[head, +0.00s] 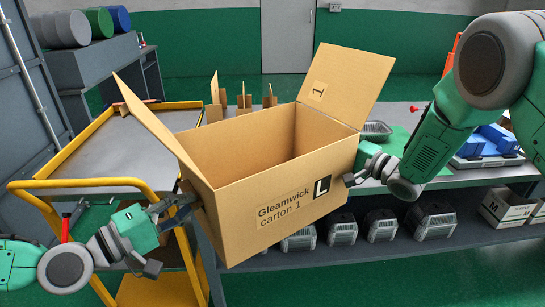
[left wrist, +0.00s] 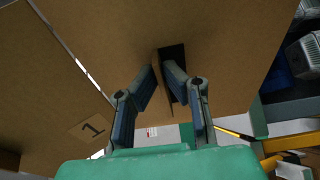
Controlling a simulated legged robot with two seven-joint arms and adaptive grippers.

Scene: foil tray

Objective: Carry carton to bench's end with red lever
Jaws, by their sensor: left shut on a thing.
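The open brown carton (head: 285,205), printed "Gleamwick carton 1" with a black L, is tilted in front of the bench (head: 470,178), its flaps raised. My left gripper (head: 182,203) is shut on its left side. In the left wrist view the fingers (left wrist: 160,72) are at a dark slot in the carton wall (left wrist: 215,30). My right gripper (head: 352,179) is at the carton's right side; its fingertips are mostly hidden. A small red part (head: 413,108) shows on the bench right of the carton; I cannot tell if it is the lever.
A yellow-railed trolley (head: 85,183) stands at the left, with a red-topped handle (head: 66,226) near it. Foil trays (head: 376,130) and blue items (head: 485,142) are on the bench. Green floor is free in front.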

